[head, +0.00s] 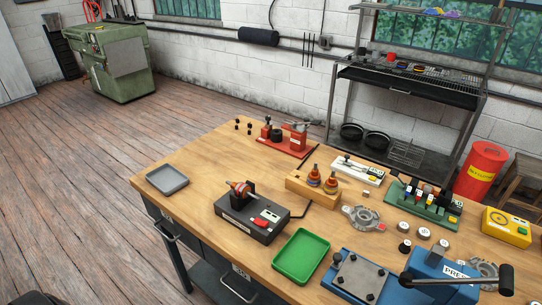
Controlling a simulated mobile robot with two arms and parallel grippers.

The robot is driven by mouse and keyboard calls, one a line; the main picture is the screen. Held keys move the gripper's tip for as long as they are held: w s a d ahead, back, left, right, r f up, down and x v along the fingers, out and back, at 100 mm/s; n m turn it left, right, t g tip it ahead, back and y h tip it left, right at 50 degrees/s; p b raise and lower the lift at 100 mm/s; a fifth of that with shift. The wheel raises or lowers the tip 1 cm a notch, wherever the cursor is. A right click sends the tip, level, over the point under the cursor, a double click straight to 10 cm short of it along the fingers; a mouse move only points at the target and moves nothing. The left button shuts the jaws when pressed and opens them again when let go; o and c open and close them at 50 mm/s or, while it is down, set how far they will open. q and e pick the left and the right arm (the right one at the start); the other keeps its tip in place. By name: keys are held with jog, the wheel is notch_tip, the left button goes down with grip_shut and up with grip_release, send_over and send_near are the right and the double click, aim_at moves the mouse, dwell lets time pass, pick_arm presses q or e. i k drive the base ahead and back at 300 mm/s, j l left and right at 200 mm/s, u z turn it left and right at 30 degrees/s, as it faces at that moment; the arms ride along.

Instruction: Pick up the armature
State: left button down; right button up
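An armature (240,188), with a reddish winding and a pale shaft, lies tilted across the black top of a tester box (252,219). The box has a red switch and a small display on its front. Two similar copper-and-dark parts (314,175) stand upright in a wooden block (298,187) to the right; they look like armatures too, but are too small to tell for certain. Neither of my grippers is in view.
A grey tray (167,180) and a green tray (300,257) flank the tester. A red fixture (287,143) stands behind. A blue press (430,278), with a long lever, fills the front right. A metal housing (363,218) lies mid-table. Bare wood lies behind the tester.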

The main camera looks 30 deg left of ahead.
aim_at(242, 190)
jog(key=u, duration=1.1)
jog(key=i+j+z, duration=0.15)
jog(key=j, duration=0.15)
jog(key=j+z, duration=0.1)
jog(key=j, duration=0.25)
jog(key=i+j+z, duration=0.15)
jog(key=j, duration=0.15)
